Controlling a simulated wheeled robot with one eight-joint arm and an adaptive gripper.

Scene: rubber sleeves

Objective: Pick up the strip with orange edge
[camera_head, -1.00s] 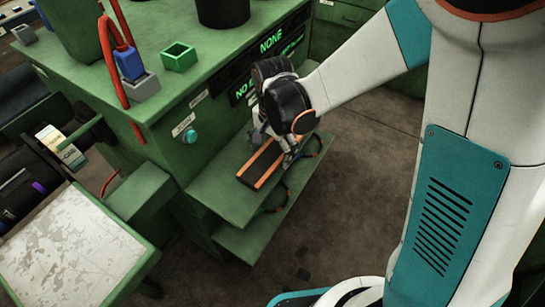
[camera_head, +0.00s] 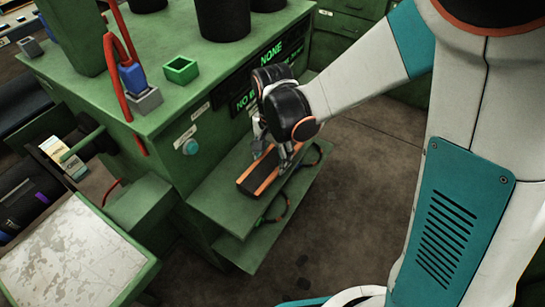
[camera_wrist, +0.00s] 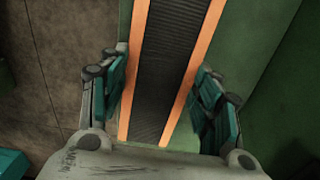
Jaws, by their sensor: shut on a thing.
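The strip (camera_head: 258,172) is a long dark ribbed piece with orange edges at the green shelf on the front of the workbench. In the wrist view the strip (camera_wrist: 165,75) runs up the picture between the teal finger pads. My gripper (camera_head: 279,153) is over its far part in the head view and is shut on it. In the wrist view my gripper (camera_wrist: 163,68) has one finger at each orange edge. I cannot tell whether the strip rests on the shelf or is slightly raised. Its far end is hidden behind my gripper in the head view.
The green shelf (camera_head: 222,200) has bare room left of the strip. A cable loop hangs at its right side. On the bench top (camera_head: 150,95) stand a small green box (camera_head: 181,69), a blue plug (camera_head: 132,77) and black cylinders. Open floor (camera_head: 350,200) lies to the right.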

